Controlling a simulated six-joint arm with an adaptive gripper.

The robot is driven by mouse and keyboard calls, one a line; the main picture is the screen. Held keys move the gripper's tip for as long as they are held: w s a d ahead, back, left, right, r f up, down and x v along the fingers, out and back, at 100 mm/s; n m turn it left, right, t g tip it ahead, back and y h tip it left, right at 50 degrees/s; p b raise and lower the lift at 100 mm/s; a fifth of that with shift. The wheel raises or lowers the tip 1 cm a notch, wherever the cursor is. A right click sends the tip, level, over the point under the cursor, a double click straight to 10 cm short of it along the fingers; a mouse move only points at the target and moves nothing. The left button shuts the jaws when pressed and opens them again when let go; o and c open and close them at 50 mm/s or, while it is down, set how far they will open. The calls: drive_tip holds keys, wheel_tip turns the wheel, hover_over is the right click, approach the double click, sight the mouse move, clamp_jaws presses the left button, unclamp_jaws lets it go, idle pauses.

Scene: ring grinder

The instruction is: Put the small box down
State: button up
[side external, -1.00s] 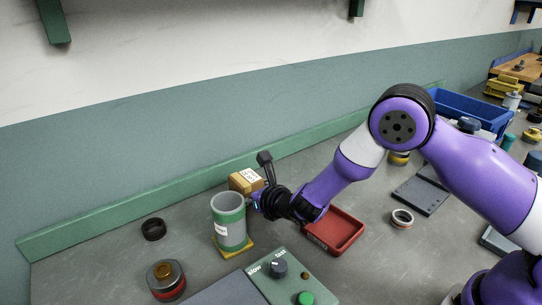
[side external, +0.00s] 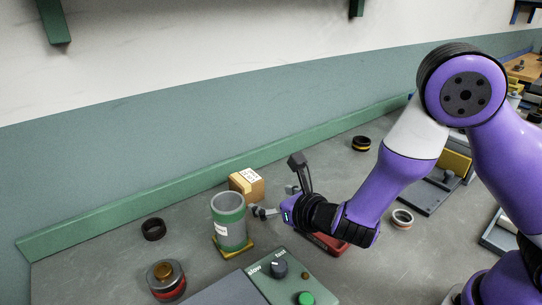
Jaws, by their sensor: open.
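The small box (side external: 246,185) is brown cardboard with a white printed label. It rests on the grey bench behind and slightly right of the green cylinder, near the green back ledge. My gripper (side external: 277,186) is open and empty, to the right of the box and apart from it. One finger points up and the other reaches left toward the cylinder.
A green and grey cylinder (side external: 229,222) stands on a yellow base (side external: 233,250). A red tray (side external: 328,244) is partly hidden under my arm. A dark ring (side external: 153,229), a stacked round part (side external: 166,281) and a control panel (side external: 277,277) are nearby. Bench space left of the cylinder is mostly clear.

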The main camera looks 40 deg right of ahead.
drive_tip(key=shift+s+r, duration=0.2)
drive_tip(key=shift+s, duration=0.35)
drive_tip(key=shift+s+d+r, duration=0.15)
drive_tip(key=shift+s+r, duration=0.05)
drive_tip(key=shift+r, duration=0.05)
drive_tip(key=s+d+r+m+g+h, duration=0.2)
drive_tip(key=d+r+m, duration=0.15)
drive_tip(key=m, duration=0.55)
drive_tip(key=s+d+r+m+g+h, duration=0.1)
drive_tip(key=d+r+m+g, duration=0.3)
drive_tip(key=m, duration=0.6)
drive_tip(key=s+d+r+m+g+y, duration=0.1)
drive_tip(key=s+r+m, duration=0.4)
drive_tip(key=s+m, duration=1)
drive_tip(key=shift+r+m+g+y, duration=0.15)
drive_tip(key=shift+m+g+y, duration=0.35)
drive_tip(key=shift+m+y, duration=0.5)
